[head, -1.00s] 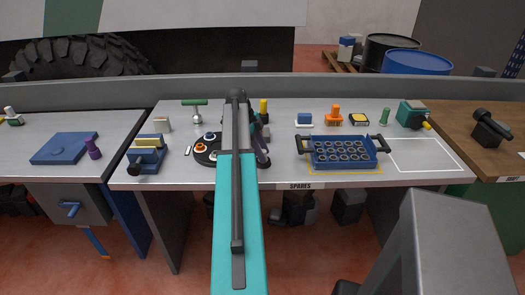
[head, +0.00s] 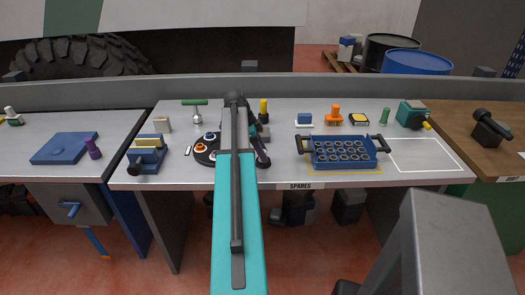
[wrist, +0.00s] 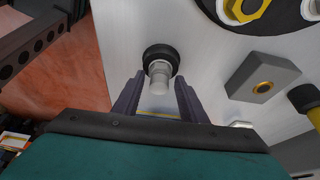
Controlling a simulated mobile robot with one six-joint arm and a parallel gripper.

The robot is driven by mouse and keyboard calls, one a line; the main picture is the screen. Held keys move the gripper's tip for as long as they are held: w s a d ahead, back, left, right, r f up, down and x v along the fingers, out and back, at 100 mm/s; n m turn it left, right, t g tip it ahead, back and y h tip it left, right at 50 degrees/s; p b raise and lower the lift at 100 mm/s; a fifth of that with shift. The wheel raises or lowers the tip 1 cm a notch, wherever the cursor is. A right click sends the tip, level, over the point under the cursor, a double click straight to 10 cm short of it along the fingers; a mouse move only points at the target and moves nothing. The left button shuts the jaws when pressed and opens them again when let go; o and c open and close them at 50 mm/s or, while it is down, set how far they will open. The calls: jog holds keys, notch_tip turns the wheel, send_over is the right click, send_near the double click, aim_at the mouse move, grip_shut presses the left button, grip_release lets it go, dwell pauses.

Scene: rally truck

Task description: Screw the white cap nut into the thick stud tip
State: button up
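In the wrist view a pale grey-white stepped peg (wrist: 159,77) with a round black collar (wrist: 161,57) stands out from the light worktop. I cannot tell whether the pale end is the white cap nut or a stud tip. My gripper (wrist: 160,82) has its two dark fingers on either side of the peg, with a small gap showing at each side. It looks open and not clamped on it. In the head view my arm hides the gripper tips and this peg.
A black round plate (head: 204,158) with ringed fittings lies left of my arm; a dark disc (wrist: 270,18) shows in the wrist view. A grey block with a yellow-ringed hole (wrist: 283,70) is near the fingers. A blue tray (head: 343,164) sits right of my arm.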

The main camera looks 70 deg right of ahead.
jog(key=shift+n+h, duration=0.3)
jog(key=shift+n, duration=0.6)
jog(key=shift+n+t, duration=0.3)
jog(key=shift+n, duration=0.2)
jog(key=shift+n+h, duration=0.3)
jog(key=shift+n, duration=0.3)
jog(key=shift+n+t, duration=0.4)
jog(key=shift+n, duration=0.2)
jog(key=shift+h, duration=0.3)
jog(key=shift+n, duration=0.8)
